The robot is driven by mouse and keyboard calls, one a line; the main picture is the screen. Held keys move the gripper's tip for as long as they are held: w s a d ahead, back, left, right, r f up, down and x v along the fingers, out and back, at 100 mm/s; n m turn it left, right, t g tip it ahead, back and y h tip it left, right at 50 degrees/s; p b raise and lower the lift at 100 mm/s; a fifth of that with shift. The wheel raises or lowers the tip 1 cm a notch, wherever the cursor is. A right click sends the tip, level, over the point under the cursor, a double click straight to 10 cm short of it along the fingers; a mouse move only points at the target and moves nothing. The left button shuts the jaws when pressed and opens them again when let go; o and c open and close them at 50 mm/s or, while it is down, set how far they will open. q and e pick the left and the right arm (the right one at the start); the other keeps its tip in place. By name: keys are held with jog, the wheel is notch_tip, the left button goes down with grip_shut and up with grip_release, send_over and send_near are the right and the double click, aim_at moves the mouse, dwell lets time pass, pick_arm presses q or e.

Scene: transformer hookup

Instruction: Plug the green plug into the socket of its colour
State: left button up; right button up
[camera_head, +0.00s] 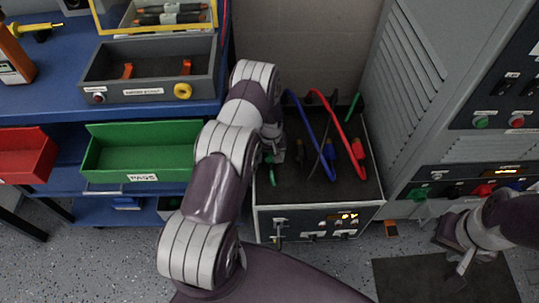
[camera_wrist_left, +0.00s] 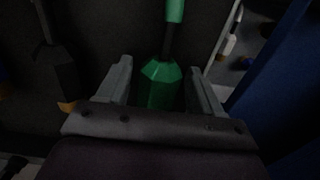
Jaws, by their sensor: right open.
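The green plug (camera_wrist_left: 160,85) lies on the dark top of the transformer box (camera_head: 320,190), its cable leading away. In the left wrist view it is between the two fingers of my left gripper (camera_wrist_left: 160,66), with a gap on each side, so the gripper looks open around it. In the head view my left gripper (camera_head: 273,152) is low over the box's left side and mostly hides the plug; a bit of green (camera_head: 271,176) shows. The green socket (camera_head: 418,192) is on the cabinet at right. My right gripper (camera_head: 463,252) is open and empty below the sockets.
Red (camera_head: 357,148) and blue (camera_head: 331,152) plugs with looped cables, and a dark one, are on the same box, right of my left gripper. Black, red (camera_head: 484,189) and blue sockets sit beside the green socket. A blue bench with bins (camera_head: 140,155) is at left.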

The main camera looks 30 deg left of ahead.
aim_at(271, 154)
pick_arm(q)
jog(key=c, duration=0.8)
notch_tip(271, 154, up, 6)
jog(key=p, duration=0.4)
jog(key=shift+r+p, duration=0.1)
jog(key=shift+p, duration=0.25)
